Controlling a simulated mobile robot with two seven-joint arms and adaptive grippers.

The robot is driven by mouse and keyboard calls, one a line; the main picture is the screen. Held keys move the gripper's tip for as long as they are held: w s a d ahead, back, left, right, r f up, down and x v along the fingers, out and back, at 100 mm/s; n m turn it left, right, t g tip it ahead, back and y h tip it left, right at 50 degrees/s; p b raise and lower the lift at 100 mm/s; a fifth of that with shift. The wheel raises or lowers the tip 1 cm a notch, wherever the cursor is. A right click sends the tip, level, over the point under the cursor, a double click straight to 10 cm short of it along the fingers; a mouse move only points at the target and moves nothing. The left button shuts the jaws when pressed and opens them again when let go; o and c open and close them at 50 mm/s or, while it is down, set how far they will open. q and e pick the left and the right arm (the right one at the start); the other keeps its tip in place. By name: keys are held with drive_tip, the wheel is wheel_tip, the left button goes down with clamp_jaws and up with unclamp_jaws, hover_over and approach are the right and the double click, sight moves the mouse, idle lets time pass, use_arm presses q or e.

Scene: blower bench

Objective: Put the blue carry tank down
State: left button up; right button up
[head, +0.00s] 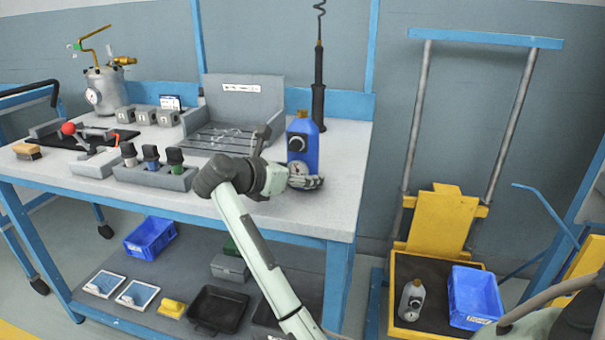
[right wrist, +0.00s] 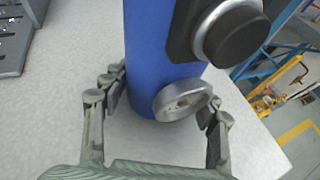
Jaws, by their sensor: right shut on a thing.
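The blue carry tank (head: 313,150) is upright at the right front part of the bench top (head: 335,205). It has a black knob and a round silver gauge on its side. My right gripper (head: 305,182) is low at the tank's base and shut on it. In the right wrist view the blue tank (right wrist: 150,60) stands between the fingers of the right gripper (right wrist: 160,105), with the gauge close to the right finger. The bench surface shows just below the tank; whether its base touches is hard to tell. My left gripper is not in view.
A grey tray with a back panel (head: 240,95) stands behind and left of the tank. A black post with a coiled wire (head: 318,95) stands just behind it. A yellow cart (head: 440,225) stands right of the bench.

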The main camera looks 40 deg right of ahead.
drive_tip(key=o, duration=1.7)
drive_tip(key=shift+r, duration=0.1)
drive_tip(key=shift+v, duration=1.05)
drive_tip(key=b+v, duration=0.1)
drive_tip(key=v, duration=0.8)
drive_tip(key=shift+a, duration=0.3)
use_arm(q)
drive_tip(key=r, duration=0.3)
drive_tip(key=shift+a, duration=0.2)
use_arm(e)
drive_tip(key=shift+s+a+r, duration=0.1)
drive_tip(key=shift+r, duration=0.05)
